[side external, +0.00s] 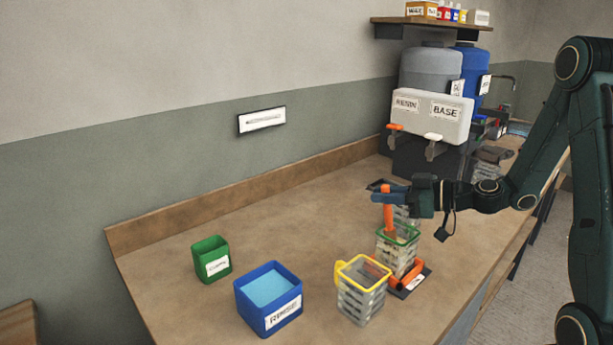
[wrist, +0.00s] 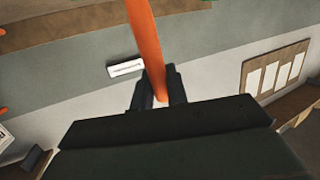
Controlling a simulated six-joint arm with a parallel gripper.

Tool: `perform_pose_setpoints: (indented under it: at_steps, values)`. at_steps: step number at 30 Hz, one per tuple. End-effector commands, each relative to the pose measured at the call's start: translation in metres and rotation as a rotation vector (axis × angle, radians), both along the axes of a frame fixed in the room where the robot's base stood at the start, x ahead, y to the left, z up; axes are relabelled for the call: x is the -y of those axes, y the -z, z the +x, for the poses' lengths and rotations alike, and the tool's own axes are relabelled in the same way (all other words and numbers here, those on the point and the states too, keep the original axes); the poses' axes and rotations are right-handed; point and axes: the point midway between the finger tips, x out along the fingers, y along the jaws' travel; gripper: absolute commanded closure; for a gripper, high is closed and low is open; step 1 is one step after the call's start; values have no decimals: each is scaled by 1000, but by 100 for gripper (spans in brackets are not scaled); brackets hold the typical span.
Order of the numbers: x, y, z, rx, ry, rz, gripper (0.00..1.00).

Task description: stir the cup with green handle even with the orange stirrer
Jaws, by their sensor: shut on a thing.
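My gripper (side external: 388,195) is shut on the orange stirrer (side external: 388,215), which hangs roughly upright from it. The clear cup with green rim and handle (side external: 398,255) stands directly below. The stirrer's lower end reaches the cup's green rim in the side external view; how far it goes inside is hard to tell. In the wrist view the orange stirrer (wrist: 145,45) runs up from between the two dark fingers (wrist: 157,95), and the cup is out of sight there.
A clear cup with yellow rim (side external: 362,290) stands close to the left, in front. An orange piece (side external: 412,274) lies on a dark pad beside the green cup. A blue RINSE container (side external: 268,300) and a green box (side external: 212,260) stand farther left. Dispensers (side external: 432,115) stand behind.

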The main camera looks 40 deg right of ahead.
Motion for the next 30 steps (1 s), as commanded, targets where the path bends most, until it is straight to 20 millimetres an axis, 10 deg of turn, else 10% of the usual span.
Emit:
perform_pose_setpoints:
  at_steps: [30]
  values:
    - [-6, 0, -21, 0, 2, 0, 100]
